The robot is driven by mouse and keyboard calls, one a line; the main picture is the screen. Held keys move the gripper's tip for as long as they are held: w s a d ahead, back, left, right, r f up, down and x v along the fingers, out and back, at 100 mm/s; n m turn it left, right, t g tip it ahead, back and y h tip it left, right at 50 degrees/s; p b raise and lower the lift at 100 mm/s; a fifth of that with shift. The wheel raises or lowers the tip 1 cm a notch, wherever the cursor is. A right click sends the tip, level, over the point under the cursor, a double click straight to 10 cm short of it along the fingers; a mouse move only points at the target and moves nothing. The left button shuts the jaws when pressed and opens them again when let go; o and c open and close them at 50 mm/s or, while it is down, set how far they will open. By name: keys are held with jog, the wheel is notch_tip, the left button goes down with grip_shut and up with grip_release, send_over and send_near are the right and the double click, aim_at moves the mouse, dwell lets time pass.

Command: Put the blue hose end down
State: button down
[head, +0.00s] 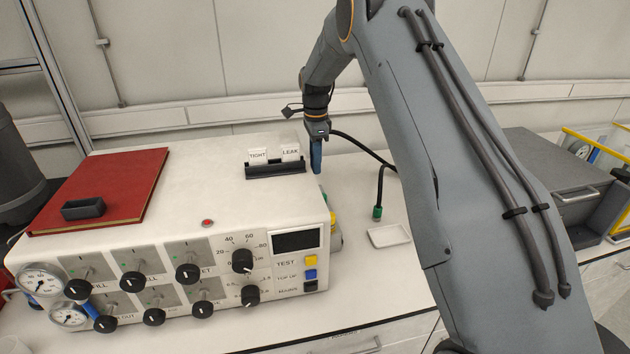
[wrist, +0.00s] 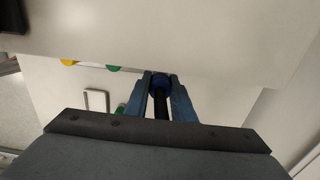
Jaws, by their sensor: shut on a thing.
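My gripper (head: 316,170) is beside the right rear of the white instrument box (head: 210,180), pointing down. In the wrist view its two blue-grey fingers (wrist: 159,78) are shut on the blue hose end (wrist: 159,87). The black hose (wrist: 161,106) runs back between the fingers. In the head view the hose (head: 360,145) trails right from the gripper, and the blue end is mostly hidden by the fingers. The held end is close to the box's side edge in the wrist view; I cannot tell whether they touch.
A green hose end (head: 377,212) is on the bench beside a small white tray (head: 388,236). Yellow and green fittings (head: 334,222) are on the box's right side. On the box are the TIGHT and LEAK cards in a black holder (head: 275,170) and a red book (head: 105,185).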

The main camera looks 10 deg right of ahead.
jog(key=shift+r, duration=0.1)
jog(key=d+f+b, duration=0.2)
jog(key=d+b, duration=0.4)
jog(key=d, duration=0.4)
jog(key=d+f+b, duration=0.3)
jog(key=d+b, duration=0.3)
jog(key=d, duration=0.5)
jog(key=f+p, duration=0.1)
jog(key=f, duration=0.5)
jog(key=f+p, duration=0.1)
jog(key=f, duration=0.2)
jog(key=shift+s+a+p, duration=0.25)
jog(key=shift+p, duration=0.1)
jog(key=shift+f+b, duration=0.3)
jog(key=shift+f, duration=0.2)
jog(key=c, duration=1.5)
grip_release()
